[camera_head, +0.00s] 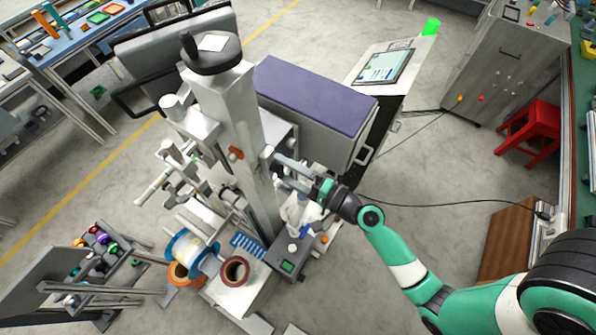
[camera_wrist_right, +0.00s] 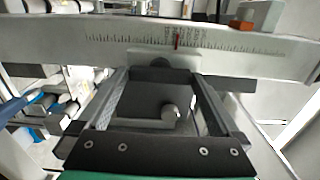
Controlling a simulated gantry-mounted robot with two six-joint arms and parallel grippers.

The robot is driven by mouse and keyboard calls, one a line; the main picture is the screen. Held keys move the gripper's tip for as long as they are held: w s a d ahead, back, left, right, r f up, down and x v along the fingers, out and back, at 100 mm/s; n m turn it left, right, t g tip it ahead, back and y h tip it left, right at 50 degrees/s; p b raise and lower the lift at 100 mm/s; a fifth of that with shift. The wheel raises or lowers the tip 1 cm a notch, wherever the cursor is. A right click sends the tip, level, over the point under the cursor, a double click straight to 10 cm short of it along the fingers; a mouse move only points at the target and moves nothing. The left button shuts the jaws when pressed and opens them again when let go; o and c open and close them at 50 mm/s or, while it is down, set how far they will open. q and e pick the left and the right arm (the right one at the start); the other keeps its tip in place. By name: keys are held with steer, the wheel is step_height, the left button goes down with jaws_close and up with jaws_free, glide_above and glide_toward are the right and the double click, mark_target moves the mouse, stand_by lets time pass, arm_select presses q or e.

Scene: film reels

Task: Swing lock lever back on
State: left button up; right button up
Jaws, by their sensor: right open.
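My right gripper (camera_head: 284,173) reaches in from the right beside the tall grey column (camera_head: 240,130) of the machine. In the right wrist view its two fingers (camera_wrist_right: 160,82) are spread apart, with nothing gripped between them. Beyond the fingertips lies a long pale bar with a ruled scale and red mark (camera_wrist_right: 178,42). A small dark rounded part (camera_wrist_right: 175,64) sits at the bar's lower edge, between the tips. A short grey peg with a round end (camera_wrist_right: 169,113) shows between the fingers. I cannot tell which part is the lock lever. My left gripper is out of view.
A black handwheel (camera_head: 212,52) tops the column. A blue-rimmed reel (camera_head: 193,256) and a brown ring (camera_head: 235,270) are at the machine's base. A purple-topped cabinet (camera_head: 315,92) stands behind the gripper. A red stool (camera_head: 530,132) is at the right, with open floor between.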

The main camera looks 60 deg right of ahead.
steer(key=s+b, duration=0.3)
steer(key=s, duration=0.8)
steer(key=shift+s+d, duration=0.25)
steer(key=shift+s, duration=0.05)
steer(key=shift+a, duration=0.1)
